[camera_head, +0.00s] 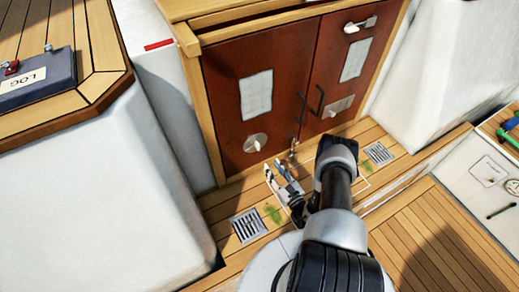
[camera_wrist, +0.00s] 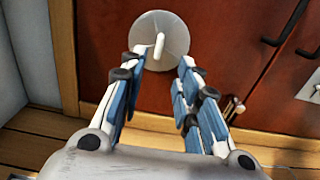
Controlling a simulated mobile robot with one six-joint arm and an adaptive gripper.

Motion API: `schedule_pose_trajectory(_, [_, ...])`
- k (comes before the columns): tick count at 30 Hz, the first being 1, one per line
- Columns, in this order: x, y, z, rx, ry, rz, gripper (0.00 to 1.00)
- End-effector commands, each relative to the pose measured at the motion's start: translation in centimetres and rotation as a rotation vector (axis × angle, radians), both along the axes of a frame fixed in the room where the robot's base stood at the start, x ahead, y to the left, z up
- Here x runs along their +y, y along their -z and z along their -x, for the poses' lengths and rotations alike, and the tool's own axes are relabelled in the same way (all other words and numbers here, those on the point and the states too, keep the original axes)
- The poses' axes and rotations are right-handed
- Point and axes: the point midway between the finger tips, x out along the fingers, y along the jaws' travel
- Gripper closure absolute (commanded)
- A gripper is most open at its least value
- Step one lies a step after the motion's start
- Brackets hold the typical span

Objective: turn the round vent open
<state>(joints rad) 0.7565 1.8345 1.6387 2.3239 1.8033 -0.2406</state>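The round vent (camera_head: 255,143) is a pale metal disc low on the left red-brown door. In the wrist view the vent (camera_wrist: 178,38) shows a short white handle (camera_wrist: 159,45) standing nearly upright at its middle. My gripper (camera_wrist: 162,62) is open and empty, with its two blue-and-white fingers spread to either side below the handle. In the head view my gripper (camera_head: 278,174) is low in front of the doors, to the lower right of the vent. I cannot tell the exact gap between fingertips and vent.
Two dark door handles (camera_head: 310,102) are right of the vent. Drain grates (camera_head: 248,226) and green scraps (camera_head: 272,213) lie on the plank floor. White cockpit sides (camera_head: 95,190) flank the doors.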

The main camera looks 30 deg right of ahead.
Motion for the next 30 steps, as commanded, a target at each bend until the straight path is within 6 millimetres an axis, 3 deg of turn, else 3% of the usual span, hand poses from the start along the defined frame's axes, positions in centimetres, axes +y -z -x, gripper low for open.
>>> schedule_pose_trajectory(6, [0.3,0.0,-5.1,-0.002,-0.007,0.003,0.70])
schedule_pose_trajectory(15, [0.4,0.0,-10.2,-0.001,-0.003,0.001,0.70])
schedule_pose_trajectory(21, [0.5,0.0,-11.5,0.000,-0.002,0.000,0.70])
schedule_pose_trajectory(30, [0.4,0.0,-11.7,0.001,-0.001,-0.001,0.71])
